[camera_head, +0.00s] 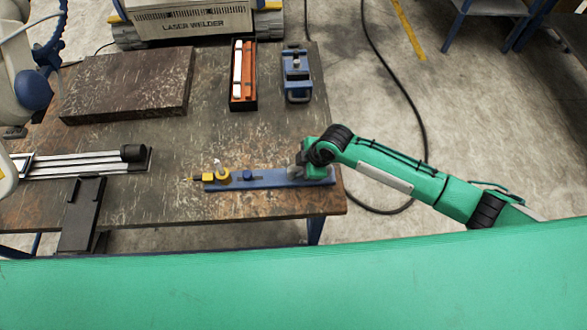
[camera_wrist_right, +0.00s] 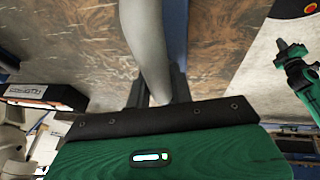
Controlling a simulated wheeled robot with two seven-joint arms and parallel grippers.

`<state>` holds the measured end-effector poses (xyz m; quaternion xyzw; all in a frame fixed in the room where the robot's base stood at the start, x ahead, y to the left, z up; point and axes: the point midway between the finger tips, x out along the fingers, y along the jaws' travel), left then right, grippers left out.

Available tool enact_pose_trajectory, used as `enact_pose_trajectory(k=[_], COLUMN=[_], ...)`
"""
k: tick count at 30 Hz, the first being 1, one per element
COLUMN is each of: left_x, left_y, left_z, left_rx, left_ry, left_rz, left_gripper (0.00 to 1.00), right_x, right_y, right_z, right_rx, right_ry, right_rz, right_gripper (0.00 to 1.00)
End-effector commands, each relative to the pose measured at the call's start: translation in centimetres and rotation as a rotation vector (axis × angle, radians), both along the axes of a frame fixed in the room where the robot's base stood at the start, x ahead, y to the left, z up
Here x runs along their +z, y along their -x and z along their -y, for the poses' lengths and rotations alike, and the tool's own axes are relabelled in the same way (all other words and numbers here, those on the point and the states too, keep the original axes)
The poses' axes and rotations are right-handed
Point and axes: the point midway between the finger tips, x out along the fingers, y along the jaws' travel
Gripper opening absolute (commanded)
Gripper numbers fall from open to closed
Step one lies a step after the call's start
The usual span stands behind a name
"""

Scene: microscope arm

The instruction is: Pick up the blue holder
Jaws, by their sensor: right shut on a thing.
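The blue holder (camera_head: 268,180) is a long flat blue bar near the table's front right edge, with yellow pieces at its left end. In the right wrist view, the gripper's dark fingers (camera_wrist_right: 160,90) are around a grey curved post, beside a blue strip of the holder (camera_wrist_right: 175,30). The fingertips are partly hidden by the post, so the exact contact is not clear. The bar looks flat, on or very close to the table. My left gripper does not show.
A dark slab (camera_head: 130,82), a black tray with a red-orange inside (camera_head: 243,85) and a blue clamp-like device (camera_head: 297,72) are at the back of the table (camera_head: 200,130). A silver rail device (camera_head: 85,162) lies at the left. Table between them is clear.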

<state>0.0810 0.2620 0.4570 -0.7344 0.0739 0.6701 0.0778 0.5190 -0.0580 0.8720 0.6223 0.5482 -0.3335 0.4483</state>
Motion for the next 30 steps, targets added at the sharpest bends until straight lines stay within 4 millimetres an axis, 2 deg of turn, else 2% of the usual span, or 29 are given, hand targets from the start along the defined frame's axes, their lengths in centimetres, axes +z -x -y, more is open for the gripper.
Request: enact_pose_trajectory(k=[5,8,15,21,27,30], left_x=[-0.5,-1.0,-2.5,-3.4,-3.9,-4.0], left_y=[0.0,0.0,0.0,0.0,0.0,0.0], left_z=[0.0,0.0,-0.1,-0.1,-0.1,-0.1], left_rx=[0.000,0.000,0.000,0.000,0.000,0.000], left_ry=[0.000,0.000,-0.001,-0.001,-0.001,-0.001], left_rz=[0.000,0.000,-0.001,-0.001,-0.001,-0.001], left_gripper=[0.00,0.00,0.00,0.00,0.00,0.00], right_x=[1.9,3.6,10.2,15.2,18.4,19.3], right_y=[-0.3,-0.3,-0.3,-0.3,-0.2,-0.2], right_z=[-0.1,-0.1,-0.1,-0.1,-0.1,-0.1], right_rx=[0.001,0.002,0.002,0.001,0.000,0.000], right_ry=[-0.006,-0.007,-0.007,-0.006,-0.004,-0.004], right_rz=[0.009,0.010,0.013,0.011,0.009,0.006], right_gripper=[0.00,0.00,0.00,0.00,0.00,0.00])
